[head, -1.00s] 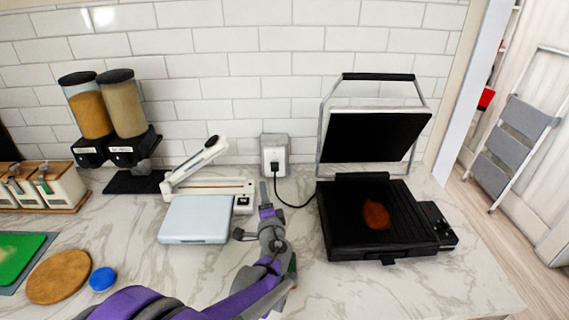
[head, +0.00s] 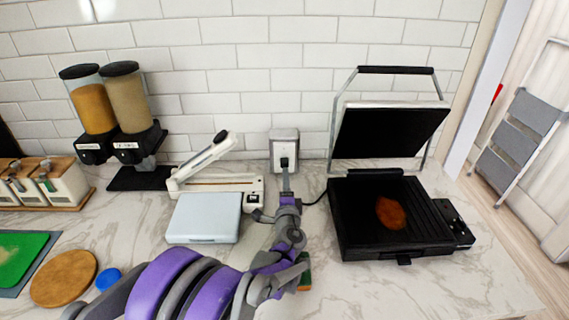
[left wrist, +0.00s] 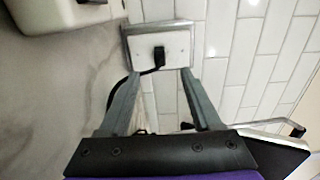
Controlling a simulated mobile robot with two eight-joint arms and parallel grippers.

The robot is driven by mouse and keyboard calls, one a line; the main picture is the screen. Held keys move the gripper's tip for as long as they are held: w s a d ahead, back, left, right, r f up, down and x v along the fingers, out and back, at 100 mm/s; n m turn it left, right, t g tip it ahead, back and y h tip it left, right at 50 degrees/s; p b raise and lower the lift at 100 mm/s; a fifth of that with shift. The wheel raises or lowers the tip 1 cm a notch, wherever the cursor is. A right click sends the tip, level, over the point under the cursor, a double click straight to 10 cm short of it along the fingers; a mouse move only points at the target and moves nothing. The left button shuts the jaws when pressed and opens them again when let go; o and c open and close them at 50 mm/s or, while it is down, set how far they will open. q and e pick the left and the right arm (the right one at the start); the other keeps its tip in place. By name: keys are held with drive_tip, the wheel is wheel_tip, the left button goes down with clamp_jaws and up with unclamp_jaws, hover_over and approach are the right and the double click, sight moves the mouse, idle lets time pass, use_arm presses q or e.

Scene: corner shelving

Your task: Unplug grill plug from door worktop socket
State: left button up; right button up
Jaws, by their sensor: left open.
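The black grill plug (head: 284,162) sits in the wall socket (head: 277,144) above the worktop, left of the open grill (head: 389,215). In the left wrist view the plug (left wrist: 159,56) is in the pale socket plate (left wrist: 178,43), its black cord hanging down behind a finger. My left gripper (head: 286,180) is in front of and just below the socket. In the left wrist view the left gripper (left wrist: 157,76) is open, its two fingers apart with the plug ahead, roughly between their tips. Whether they touch it, I cannot tell. My right gripper is not in view.
A heat sealer (head: 215,184) and a pale scale (head: 204,217) stand left of my left arm. Two dispensers (head: 126,100) stand farther left. A piece of food (head: 390,213) lies on the grill. A wooden board (head: 63,278) and blue lid (head: 108,279) lie front left.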

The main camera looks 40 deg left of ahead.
sight(285, 166)
use_arm(q)
drive_tip(key=x, duration=0.9)
drive_tip(key=shift+p, duration=0.3)
idle(1.1)
drive_tip(key=shift+s, duration=0.1)
clamp_jaws()
idle(1.1)
drive_tip(key=shift+s+d, duration=0.1)
drive_tip(key=shift+d, duration=0.05)
drive_tip(key=shift+v, duration=2.85)
